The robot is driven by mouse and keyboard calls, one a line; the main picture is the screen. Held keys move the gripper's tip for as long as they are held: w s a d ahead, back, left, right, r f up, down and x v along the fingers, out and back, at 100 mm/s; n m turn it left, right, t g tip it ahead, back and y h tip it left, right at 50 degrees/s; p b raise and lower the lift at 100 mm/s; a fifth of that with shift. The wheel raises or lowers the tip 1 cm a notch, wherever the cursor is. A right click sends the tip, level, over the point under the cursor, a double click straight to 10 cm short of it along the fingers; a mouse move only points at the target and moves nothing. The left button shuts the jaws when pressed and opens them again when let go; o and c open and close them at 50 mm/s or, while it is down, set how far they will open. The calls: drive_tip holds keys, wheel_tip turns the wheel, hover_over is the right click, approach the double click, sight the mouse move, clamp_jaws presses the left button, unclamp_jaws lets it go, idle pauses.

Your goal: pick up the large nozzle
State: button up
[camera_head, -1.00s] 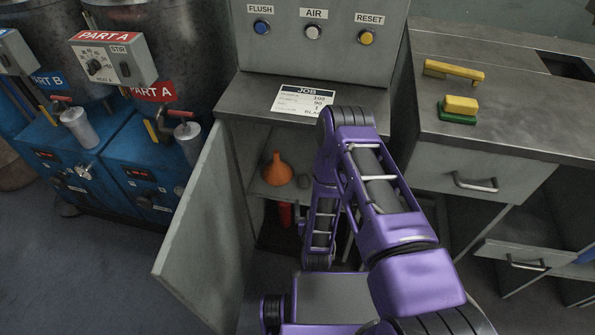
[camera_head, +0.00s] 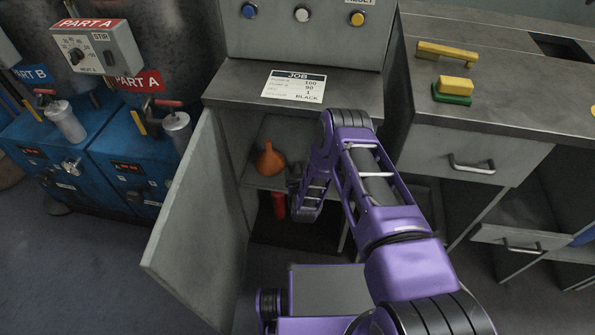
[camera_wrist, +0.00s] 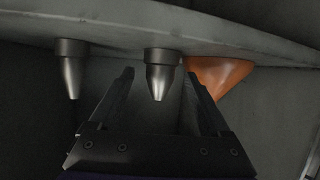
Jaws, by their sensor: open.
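Two metal nozzles with dark collars show in the wrist view, which looks upside down: a left nozzle (camera_wrist: 72,72) and a middle nozzle (camera_wrist: 162,76). Both have their collars against the grey shelf (camera_wrist: 225,35) and their tapered tips away from it. The middle one looks slightly wider, but I cannot tell for sure which is the large nozzle. My gripper (camera_wrist: 159,88) is open, with its two dark fingers on either side of the middle nozzle and visible gaps to it. The left nozzle is outside the fingers. In the head view both nozzles are hidden.
An orange funnel (camera_wrist: 218,74) stands on the shelf just right of the middle nozzle, close to the right finger. The cabinet's open door (camera_head: 195,225) is on the left. A red object (camera_head: 279,205) is below the shelf.

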drive_tip(key=shift+x, duration=1.45)
drive_tip(key=shift+c, duration=0.3)
drive_tip(key=shift+s, duration=0.1)
clamp_jaws()
